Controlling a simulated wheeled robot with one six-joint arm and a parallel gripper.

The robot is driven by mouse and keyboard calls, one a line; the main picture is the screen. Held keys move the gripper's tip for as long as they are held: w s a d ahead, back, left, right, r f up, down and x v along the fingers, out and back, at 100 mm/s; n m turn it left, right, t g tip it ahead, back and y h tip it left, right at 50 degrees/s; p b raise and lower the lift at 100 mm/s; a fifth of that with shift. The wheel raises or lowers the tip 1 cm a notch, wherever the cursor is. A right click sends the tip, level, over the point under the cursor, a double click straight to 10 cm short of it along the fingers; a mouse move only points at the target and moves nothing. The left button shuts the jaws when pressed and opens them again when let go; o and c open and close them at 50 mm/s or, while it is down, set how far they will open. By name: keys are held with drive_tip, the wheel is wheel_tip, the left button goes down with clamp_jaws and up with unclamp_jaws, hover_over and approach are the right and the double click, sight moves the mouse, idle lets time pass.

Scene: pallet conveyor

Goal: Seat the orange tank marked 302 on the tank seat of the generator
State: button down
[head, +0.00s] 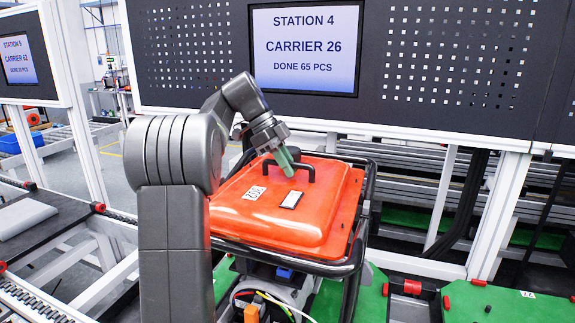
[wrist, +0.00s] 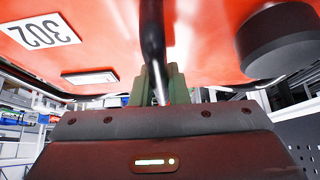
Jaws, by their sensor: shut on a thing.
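The orange tank (head: 315,215) is at the middle of the head view, its 302 label (head: 254,192) facing up. The label also shows upside down in the wrist view (wrist: 42,32). My gripper (head: 287,162), with green fingers, is shut on the tank's black handle (head: 306,164). In the wrist view the handle bar (wrist: 152,40) runs between the fingers (wrist: 155,85). The tank lies roughly level within the black tube frame of the generator (head: 352,275). The tank seat is hidden under the tank, so I cannot tell whether the tank touches it.
Loose coloured wires (head: 268,303) show below the tank's front. A dark panel with the Station 4 screen (head: 305,48) stands close behind. Green pallet plates (head: 375,295) lie around the generator. A white post (head: 500,205) stands at the right.

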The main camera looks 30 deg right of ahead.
drive_tip(key=shift+f+b, duration=0.65)
drive_tip(key=shift+f, duration=0.6)
idle(1.8)
drive_tip(key=c, duration=1.3)
unclamp_jaws()
drive_tip(key=shift+s+a, duration=0.1)
drive_tip(key=shift+a, duration=0.05)
drive_tip(key=shift+o, duration=0.6)
drive_tip(key=shift+f, duration=0.2)
drive_tip(key=o, duration=0.7)
drive_tip(key=shift+c, duration=0.2)
drive_tip(key=shift+r, duration=0.2)
drive_tip(key=shift+r+p, duration=2.3)
drive_tip(key=shift+r, duration=1.1)
